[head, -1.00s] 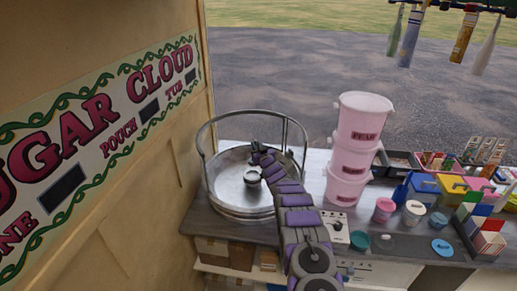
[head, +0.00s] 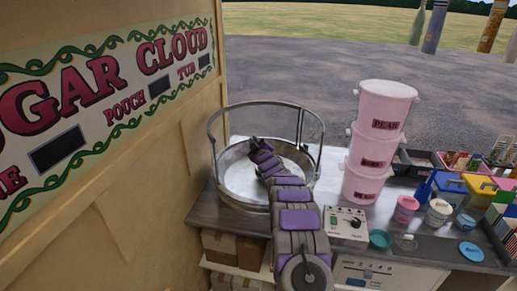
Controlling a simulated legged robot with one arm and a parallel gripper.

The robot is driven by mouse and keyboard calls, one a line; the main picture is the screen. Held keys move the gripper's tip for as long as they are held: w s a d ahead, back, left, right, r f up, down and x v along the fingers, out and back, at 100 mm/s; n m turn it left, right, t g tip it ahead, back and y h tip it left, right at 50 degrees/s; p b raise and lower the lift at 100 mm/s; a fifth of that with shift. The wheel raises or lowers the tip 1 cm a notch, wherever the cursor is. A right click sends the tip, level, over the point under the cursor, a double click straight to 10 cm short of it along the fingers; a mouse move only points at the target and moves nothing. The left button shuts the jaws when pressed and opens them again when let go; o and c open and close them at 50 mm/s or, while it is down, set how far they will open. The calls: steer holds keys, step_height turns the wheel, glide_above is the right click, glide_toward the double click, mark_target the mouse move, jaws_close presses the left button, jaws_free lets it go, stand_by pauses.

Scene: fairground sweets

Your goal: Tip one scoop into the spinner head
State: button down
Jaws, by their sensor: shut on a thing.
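The round metal spinner bowl (head: 235,185) stands on the counter at the left, with a raised metal guard rail around it. The spinner head at its middle is hidden behind my arm. My gripper (head: 255,144) is at the far end of my purple and grey arm, over the bowl. It is small and mostly turned away. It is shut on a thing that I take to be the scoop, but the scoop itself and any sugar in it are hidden.
Stacked pink tubs (head: 372,140) stand right of the bowl. A control box (head: 345,222), a pink-lidded jar (head: 405,208), a teal dish (head: 379,239) and a blue lid (head: 471,251) lie right of my arm. The sign wall (head: 170,150) closes the left side.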

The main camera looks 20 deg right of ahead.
steer(key=a+f+n+b, duration=0.4)
steer(key=f+n+b, duration=0.3)
steer(key=n, duration=0.4)
steer(key=shift+w+a+f+b, duration=0.2)
steer(key=shift+a+f+b, duration=0.2)
steer(key=shift+f, duration=0.2)
